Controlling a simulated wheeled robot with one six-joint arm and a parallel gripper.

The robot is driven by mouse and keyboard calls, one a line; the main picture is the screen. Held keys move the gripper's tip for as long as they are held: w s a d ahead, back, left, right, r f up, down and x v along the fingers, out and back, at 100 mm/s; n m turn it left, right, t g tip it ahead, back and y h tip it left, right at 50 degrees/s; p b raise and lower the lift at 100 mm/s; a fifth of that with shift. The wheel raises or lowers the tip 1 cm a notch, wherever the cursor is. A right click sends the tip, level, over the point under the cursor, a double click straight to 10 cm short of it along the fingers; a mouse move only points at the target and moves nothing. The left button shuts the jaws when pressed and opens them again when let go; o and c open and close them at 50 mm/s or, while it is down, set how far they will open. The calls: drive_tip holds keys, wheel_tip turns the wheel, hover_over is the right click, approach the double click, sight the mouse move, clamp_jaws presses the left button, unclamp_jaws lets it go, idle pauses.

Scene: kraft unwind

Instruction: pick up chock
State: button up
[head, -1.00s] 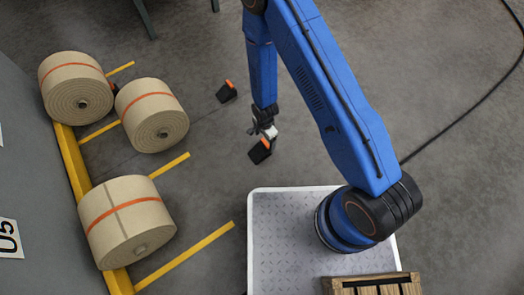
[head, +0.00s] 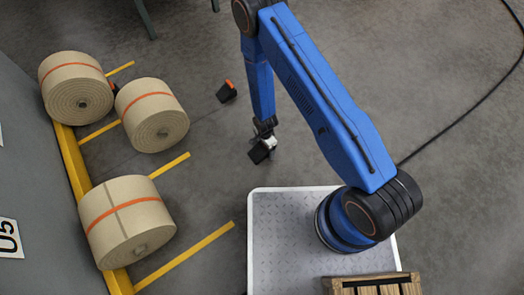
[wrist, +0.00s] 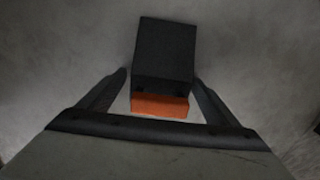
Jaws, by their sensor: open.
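A black wedge-shaped chock (head: 257,154) with an orange end lies on the floor just in front of my platform. In the wrist view the chock (wrist: 164,52) sits ahead, with its orange end (wrist: 160,105) between my two fingers. My gripper (head: 266,143) is over the chock and hides its orange part in the head view. In the wrist view my gripper (wrist: 160,78) is open, one finger on each side of the chock's near end, with a gap at each side.
A second chock (head: 226,92) lies on the floor farther back. A wooden pallet or crate (head: 372,284) is at the bottom right. A black cable (head: 462,111) crosses the floor at right.

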drive_tip(key=shift+f, duration=0.15)
drive_tip(key=c, duration=1.2)
drive_tip(key=shift+c, duration=0.2)
